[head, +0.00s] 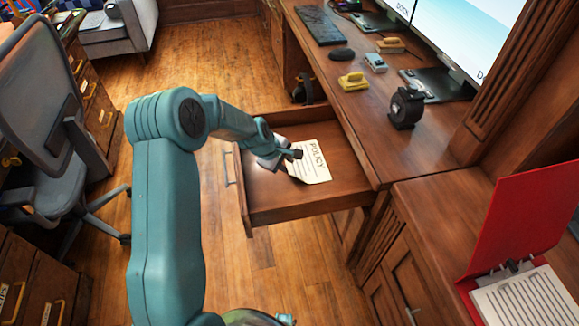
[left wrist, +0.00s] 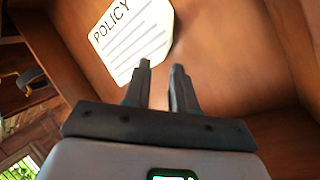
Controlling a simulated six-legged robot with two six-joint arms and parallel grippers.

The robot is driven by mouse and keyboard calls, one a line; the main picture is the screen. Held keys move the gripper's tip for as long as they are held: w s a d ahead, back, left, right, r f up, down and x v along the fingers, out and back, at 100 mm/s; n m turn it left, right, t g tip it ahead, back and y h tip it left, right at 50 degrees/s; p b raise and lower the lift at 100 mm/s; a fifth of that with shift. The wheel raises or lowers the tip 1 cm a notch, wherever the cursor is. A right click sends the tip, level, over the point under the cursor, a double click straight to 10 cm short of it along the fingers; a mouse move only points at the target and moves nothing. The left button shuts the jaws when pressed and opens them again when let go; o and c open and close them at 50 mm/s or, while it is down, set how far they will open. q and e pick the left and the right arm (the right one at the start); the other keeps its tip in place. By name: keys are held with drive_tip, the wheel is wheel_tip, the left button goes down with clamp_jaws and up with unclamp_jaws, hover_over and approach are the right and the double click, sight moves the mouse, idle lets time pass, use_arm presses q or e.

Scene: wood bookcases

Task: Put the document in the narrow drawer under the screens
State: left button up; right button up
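The document (head: 312,163), a white sheet headed POLICY, lies inside the pulled-out narrow drawer (head: 300,206) under the desk with the screens. It also shows in the left wrist view (left wrist: 133,42), lying on the drawer bottom. My left gripper (head: 294,155) is over the drawer at the document's left edge, covering a little of it. In the left wrist view its fingers (left wrist: 161,66) are apart with nothing between them, and the sheet is beyond and left of the tips. I cannot tell whether a fingertip touches the sheet. My right gripper is not in view.
The desk carries screens (head: 465,40), a keyboard (head: 320,25), a mouse (head: 341,54), a tape dispenser (head: 406,107) and a yellow stapler-like item (head: 353,81). An office chair (head: 45,110) stands left. Floor beside the drawer is clear.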

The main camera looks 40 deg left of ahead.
use_arm(q)
drive_tip(key=d+v, duration=0.1)
drive_tip(key=v, duration=0.6)
drive_tip(key=shift+a+r+p, duration=0.25)
drive_tip(key=shift+a+p, duration=0.05)
drive_tip(key=shift+a, duration=0.2)
